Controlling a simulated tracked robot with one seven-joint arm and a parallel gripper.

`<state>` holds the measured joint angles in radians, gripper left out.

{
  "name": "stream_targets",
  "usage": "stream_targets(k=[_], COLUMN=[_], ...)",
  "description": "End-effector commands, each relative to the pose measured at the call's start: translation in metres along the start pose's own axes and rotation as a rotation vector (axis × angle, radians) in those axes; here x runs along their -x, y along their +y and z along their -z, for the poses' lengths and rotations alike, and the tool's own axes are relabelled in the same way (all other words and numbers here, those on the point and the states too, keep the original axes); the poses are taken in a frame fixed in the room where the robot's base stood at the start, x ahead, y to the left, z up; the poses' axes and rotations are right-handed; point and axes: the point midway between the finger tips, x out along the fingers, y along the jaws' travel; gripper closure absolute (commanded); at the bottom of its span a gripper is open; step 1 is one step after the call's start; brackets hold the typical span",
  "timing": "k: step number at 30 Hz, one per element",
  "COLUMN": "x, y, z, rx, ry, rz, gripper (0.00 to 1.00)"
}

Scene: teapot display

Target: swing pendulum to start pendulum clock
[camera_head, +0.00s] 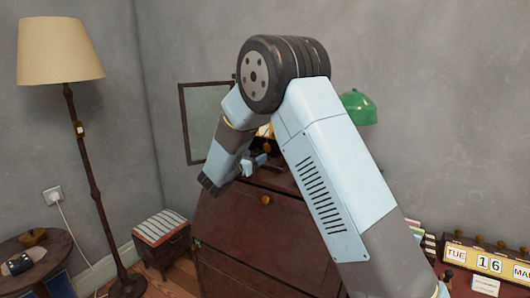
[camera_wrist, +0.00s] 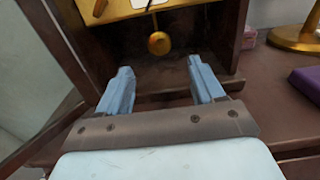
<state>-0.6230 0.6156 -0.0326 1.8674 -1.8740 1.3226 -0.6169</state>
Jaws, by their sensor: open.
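The pendulum clock is a dark wooden case (camera_wrist: 235,40) with a gold panel (camera_wrist: 125,8) at the top of the wrist view. Its round golden pendulum bob (camera_wrist: 159,43) hangs on a short rod inside the case. My gripper (camera_wrist: 160,82) is open and empty, its two blue fingers apart and pointing toward the case, with the bob ahead, between them in the picture. I cannot tell that either finger touches the bob. In the head view my arm hides most of the clock; its glazed door (camera_head: 207,122) stands open at left.
The clock stands on a dark red cabinet (camera_head: 245,235). A green lamp (camera_head: 358,107) is at right; its brass base (camera_wrist: 297,38) and a purple item (camera_wrist: 306,84) lie right of the case in the wrist view. A floor lamp (camera_head: 60,50) and striped stool (camera_head: 160,228) are at left.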

Motion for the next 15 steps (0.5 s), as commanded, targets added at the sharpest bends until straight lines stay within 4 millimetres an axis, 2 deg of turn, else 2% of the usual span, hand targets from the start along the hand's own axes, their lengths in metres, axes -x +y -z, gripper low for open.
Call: stream_targets(k=[3,9,15], x=[-0.023,-0.054,-0.071], y=[-0.001,-0.001,-0.001], z=[0.001,0.000,0.001], rx=[0.000,0.000,0.001], ry=[0.000,0.000,0.001], rz=[0.003,0.003,0.001], gripper=[0.33,0.33,0.33])
